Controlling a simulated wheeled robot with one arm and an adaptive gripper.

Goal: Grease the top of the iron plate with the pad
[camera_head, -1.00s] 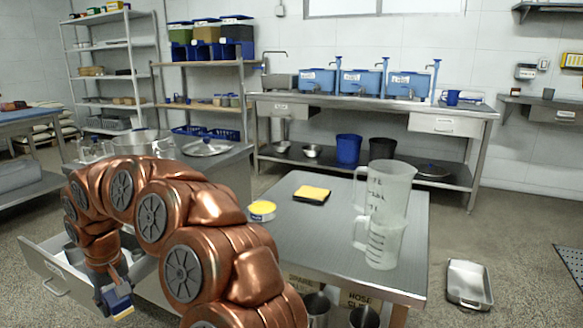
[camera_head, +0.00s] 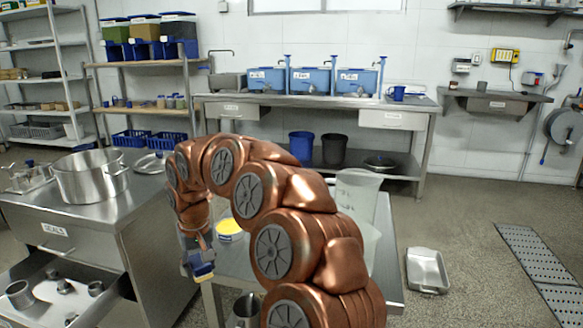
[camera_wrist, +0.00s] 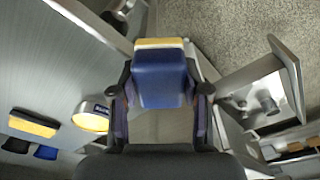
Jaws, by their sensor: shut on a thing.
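My gripper (camera_head: 197,262) is shut on a blue-backed pad (camera_head: 203,274) with a pale yellow face, held in the air by the near left edge of the steel table (camera_head: 240,262). In the wrist view the pad (camera_wrist: 160,78) sits between both fingers of my gripper (camera_wrist: 160,98). A round tin with a yellow top (camera_head: 230,228) stands on the table near that edge; it also shows in the wrist view (camera_wrist: 92,118). A dark flat block with a yellow top (camera_wrist: 33,123) lies farther in, hidden behind my arm in the head view. I cannot tell for sure which thing is the iron plate.
A translucent jug (camera_head: 357,192) stands on the table, partly behind my arm. At left, a cabinet bears a steel pot (camera_head: 90,178) and a lid (camera_head: 150,165). Its open drawer (camera_head: 50,312) holds metal parts. A metal tray (camera_head: 427,270) lies on the floor at right.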

